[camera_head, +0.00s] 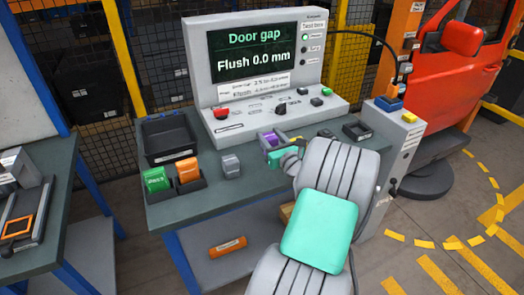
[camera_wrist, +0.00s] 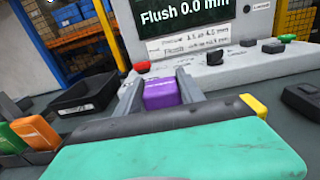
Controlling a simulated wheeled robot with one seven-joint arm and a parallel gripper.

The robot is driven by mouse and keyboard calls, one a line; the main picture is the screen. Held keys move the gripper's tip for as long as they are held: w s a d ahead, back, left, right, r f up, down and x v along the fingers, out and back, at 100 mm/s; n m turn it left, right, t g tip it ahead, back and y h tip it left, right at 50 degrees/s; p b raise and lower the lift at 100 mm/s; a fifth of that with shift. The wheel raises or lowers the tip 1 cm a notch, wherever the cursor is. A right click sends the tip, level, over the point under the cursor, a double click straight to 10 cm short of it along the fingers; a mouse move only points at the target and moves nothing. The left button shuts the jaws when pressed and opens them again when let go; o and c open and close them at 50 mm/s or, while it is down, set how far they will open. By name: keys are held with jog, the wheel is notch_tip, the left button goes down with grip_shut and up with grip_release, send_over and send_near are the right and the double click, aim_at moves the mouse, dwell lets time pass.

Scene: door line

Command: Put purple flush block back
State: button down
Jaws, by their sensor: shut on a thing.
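The purple flush block (camera_head: 271,139) is at my gripper (camera_head: 269,142), above the bench near the foot of the gauge display. In the wrist view the purple block (camera_wrist: 161,94) sits between the two grey fingers of my gripper (camera_wrist: 158,92), which are shut on it. Its lower part is hidden by my wrist housing. A black holder (camera_head: 180,195) at the bench's front left carries a green block (camera_head: 156,179) and an orange block (camera_head: 187,170). These blocks also show at the left edge of the wrist view, the orange one (camera_wrist: 36,132) nearer the middle.
The display console (camera_head: 254,65) reads "Flush 0.0 mm". A black tray (camera_head: 168,138) lies behind the holder. A grey block (camera_head: 230,165) stands right of the holder, and a dark device (camera_head: 357,131) lies at the right. Bench surface (camera_head: 215,200) is bare in front.

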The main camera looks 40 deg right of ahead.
aim_at(263, 150)
jog(key=w+f, duration=0.1)
jog(key=w+a+f, duration=0.1)
jog(key=f, duration=0.1)
jog(key=shift+a, duration=0.2)
jog(key=shift+f, duration=1.4)
jog(key=shift+b, duration=0.3)
jog(key=shift+f, duration=0.2)
jog(key=c, duration=0.7)
grip_release()
